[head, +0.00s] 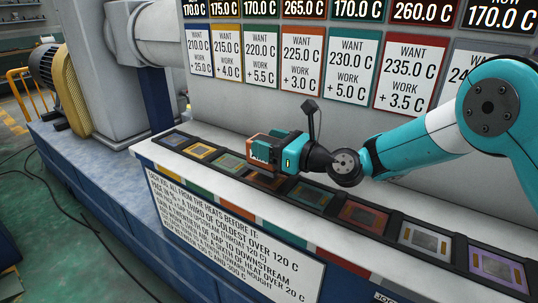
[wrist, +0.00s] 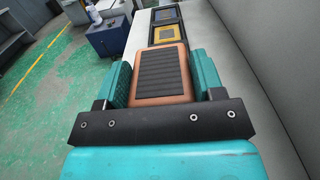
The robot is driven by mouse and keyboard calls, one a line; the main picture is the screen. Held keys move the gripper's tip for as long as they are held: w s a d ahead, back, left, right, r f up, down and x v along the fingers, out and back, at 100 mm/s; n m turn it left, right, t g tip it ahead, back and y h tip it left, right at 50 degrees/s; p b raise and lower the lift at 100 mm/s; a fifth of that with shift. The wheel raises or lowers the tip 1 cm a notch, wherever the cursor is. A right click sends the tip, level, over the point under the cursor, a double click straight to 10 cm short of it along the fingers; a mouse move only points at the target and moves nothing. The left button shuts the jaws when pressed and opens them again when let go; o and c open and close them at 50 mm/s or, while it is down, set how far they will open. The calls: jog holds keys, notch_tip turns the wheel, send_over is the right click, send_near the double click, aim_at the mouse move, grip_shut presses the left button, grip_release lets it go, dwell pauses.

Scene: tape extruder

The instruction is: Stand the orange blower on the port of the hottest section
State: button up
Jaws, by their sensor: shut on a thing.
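My gripper (head: 284,148) is shut on the orange blower (wrist: 162,78), a block with a dark ribbed face. In the wrist view the blower sits between the two teal fingers; in the head view it (head: 257,150) is partly hidden by them. It is over the row of ports, near the orange port (head: 266,181), which it partly covers. I cannot tell whether it touches the port. The orange section's display (head: 303,10) reads 265.0 C, the highest reading legible. The red section's display (head: 422,12) reads 260.0 C; other legible displays read 175.0 or 170.0.
Blue (head: 160,138), yellow (head: 199,151) and green (head: 228,163) ports lie left of the gripper. Teal (head: 309,195), red (head: 363,215), grey (head: 424,239) and purple (head: 498,268) ports lie right. A tall wall of panels stands behind. A text sign (head: 235,235) hangs in front.

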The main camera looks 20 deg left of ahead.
jog(key=shift+f, duration=1.3)
jog(key=shift+f, duration=0.1)
jog(key=o, duration=1.4)
jog(key=shift+f, duration=0.15)
jog(key=shift+c, duration=0.2)
